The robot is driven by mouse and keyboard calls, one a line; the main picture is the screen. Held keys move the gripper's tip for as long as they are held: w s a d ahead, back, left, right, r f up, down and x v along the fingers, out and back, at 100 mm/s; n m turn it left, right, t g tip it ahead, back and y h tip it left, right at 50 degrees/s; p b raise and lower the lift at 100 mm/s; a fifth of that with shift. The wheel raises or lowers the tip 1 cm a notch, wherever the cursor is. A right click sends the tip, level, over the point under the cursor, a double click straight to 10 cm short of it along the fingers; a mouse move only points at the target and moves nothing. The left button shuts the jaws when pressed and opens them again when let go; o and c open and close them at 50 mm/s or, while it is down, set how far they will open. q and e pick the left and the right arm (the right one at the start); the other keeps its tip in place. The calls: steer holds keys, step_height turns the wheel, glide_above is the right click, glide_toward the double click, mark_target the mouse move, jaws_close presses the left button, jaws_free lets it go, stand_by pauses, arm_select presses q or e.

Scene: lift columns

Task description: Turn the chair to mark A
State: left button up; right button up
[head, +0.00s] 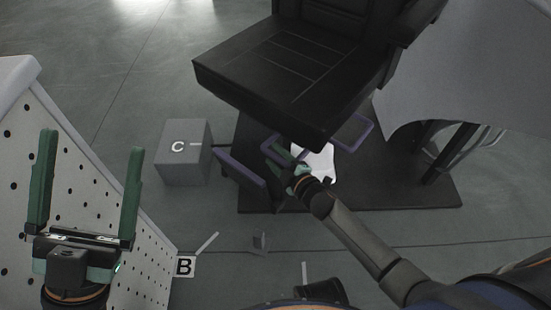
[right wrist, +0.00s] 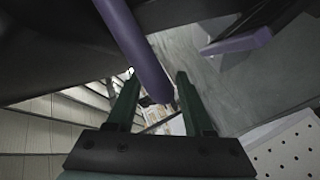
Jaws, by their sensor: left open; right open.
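The black chair (head: 285,70) stands on a dark base plate (head: 420,195), its seat front towards the lower left. A purple bar (head: 352,132) sticks out under the seat's right side, and part of a purple loop shows by my right gripper (head: 280,152). That gripper is open under the seat's front edge. In the right wrist view a purple bar (right wrist: 137,45) reaches down between the open fingers (right wrist: 157,90); I cannot tell whether they touch it. My left gripper (head: 92,140) is open and empty at the left. Mark A is not visible.
A grey block marked C (head: 183,165) stands left of the chair. A label B (head: 185,266) lies on the floor by a white perforated panel (head: 120,215). A grey curved surface (head: 470,65) is at the right.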

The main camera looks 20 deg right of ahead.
jaws_close()
stand_by(0.5)
stand_by(1.0)
